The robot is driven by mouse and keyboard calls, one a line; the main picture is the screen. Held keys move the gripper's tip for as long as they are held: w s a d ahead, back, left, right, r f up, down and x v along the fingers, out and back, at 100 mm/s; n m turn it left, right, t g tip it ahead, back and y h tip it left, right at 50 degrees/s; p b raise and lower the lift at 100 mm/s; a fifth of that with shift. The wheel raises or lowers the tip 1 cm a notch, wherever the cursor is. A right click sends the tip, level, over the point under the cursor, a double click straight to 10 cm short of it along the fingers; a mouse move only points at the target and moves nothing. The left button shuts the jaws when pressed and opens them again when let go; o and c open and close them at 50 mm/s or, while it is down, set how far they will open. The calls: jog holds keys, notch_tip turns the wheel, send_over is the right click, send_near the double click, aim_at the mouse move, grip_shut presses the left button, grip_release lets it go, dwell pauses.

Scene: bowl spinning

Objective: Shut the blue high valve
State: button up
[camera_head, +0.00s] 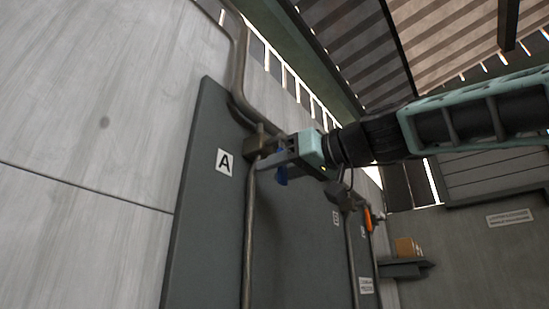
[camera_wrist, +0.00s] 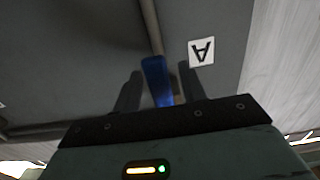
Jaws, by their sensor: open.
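The blue valve handle (camera_head: 281,175) shows in the head view at the pipe beside the label A, mostly hidden behind my gripper (camera_head: 262,160). In the wrist view the blue handle (camera_wrist: 157,80) lies between the two dark fingers of my gripper (camera_wrist: 160,85), with gaps on both sides. The gripper is open, and the handle's lower end reaches down toward the gripper's body. The valve body (camera_head: 262,142) sits on the vertical pipe (camera_head: 248,240). Whether a finger touches the handle I cannot tell.
The label A (camera_head: 224,162) is on the dark panel (camera_head: 205,230). Another valve with an orange handle (camera_head: 368,219) is farther right on the panel. A shelf (camera_head: 405,269) with a cardboard box (camera_head: 407,247) stands at the back right. The pale wall (camera_head: 90,150) at left is bare.

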jog(key=shift+w+a, duration=0.35)
jog(key=shift+a, duration=0.15)
grip_shut()
